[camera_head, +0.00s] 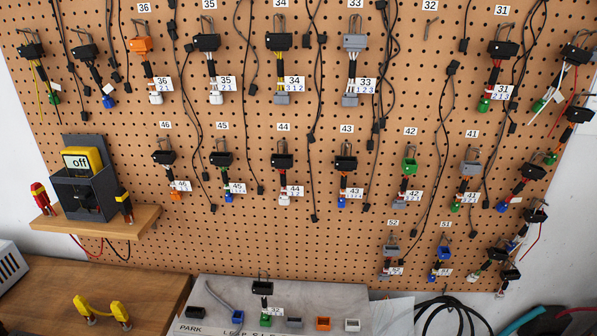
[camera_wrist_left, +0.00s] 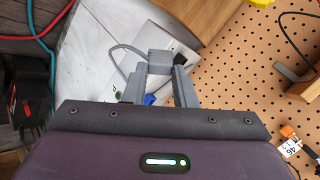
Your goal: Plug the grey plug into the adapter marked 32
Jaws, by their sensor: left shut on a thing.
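My left gripper (camera_wrist_left: 159,82) is shut on a grey block, which looks like the grey plug (camera_wrist_left: 159,63). A grey cable loops beside it in the left wrist view. The adapter marked 32 (camera_head: 262,288) has a black body with a hook on top, a white tag and a green end. It is at the grey metal board (camera_head: 225,284) at the bottom of the head view. The hook under label 32 (camera_head: 431,28) on the pegboard is empty. Neither gripper shows in the head view.
Along the board are black (camera_head: 195,312), blue (camera_head: 238,316), grey (camera_head: 294,323), orange (camera_head: 323,324) and white (camera_head: 352,325) connectors. Other adapters hang on the pegboard (camera_head: 320,235). A wooden shelf (camera_head: 95,222) with a yellow "off" box juts out at left.

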